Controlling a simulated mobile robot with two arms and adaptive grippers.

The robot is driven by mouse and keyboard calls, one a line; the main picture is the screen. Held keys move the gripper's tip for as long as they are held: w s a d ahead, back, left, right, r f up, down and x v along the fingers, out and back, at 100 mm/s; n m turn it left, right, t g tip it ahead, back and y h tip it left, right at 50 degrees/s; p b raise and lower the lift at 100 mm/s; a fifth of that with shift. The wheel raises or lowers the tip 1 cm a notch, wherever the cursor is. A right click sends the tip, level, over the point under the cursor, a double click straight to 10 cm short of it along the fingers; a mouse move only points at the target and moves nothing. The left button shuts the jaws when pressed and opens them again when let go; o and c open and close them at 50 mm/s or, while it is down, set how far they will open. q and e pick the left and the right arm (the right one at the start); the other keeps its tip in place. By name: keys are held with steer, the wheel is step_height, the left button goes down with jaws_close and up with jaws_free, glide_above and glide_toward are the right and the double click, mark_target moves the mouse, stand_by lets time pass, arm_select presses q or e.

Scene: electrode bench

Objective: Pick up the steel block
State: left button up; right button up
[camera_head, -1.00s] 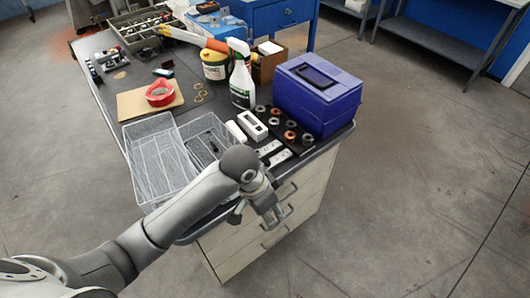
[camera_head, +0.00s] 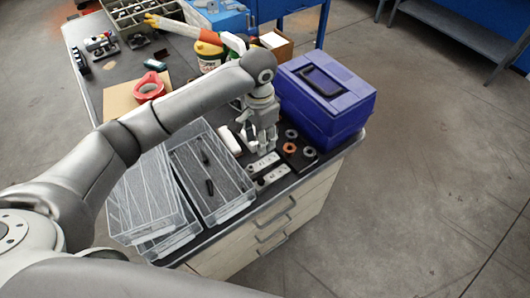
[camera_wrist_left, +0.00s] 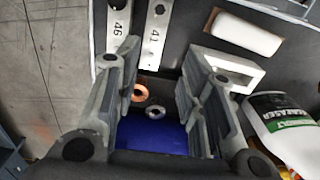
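Two flat light-grey metal bars lie side by side near the bench's front edge, one marked 46 (camera_wrist_left: 118,32) and one marked 41 (camera_wrist_left: 154,36). In the head view they show as a nearer bar (camera_head: 273,177) and a farther bar (camera_head: 262,164). I cannot tell for sure which thing is the steel block. My left gripper (camera_head: 264,149) points down above the bench, just behind the bars. In the left wrist view its fingers (camera_wrist_left: 160,55) are spread apart with nothing held. The right gripper is not in view.
Copper (camera_wrist_left: 141,92) and grey rings (camera_wrist_left: 155,112) lie beneath the left gripper. A white hollow block (camera_wrist_left: 232,68) and a spray bottle (camera_wrist_left: 290,130) are close beside it.

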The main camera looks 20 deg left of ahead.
arm_select(q)
glide_above(260, 165)
step_height(260, 165, down, 4)
steer(key=shift+f, duration=0.15)
steer(key=shift+w+f, duration=0.1)
steer(key=shift+f, duration=0.15)
step_height(260, 165, down, 5)
steer(key=shift+p, duration=0.5)
steer(key=shift+c, duration=0.4)
steer(key=c, duration=0.5)
jaws_close()
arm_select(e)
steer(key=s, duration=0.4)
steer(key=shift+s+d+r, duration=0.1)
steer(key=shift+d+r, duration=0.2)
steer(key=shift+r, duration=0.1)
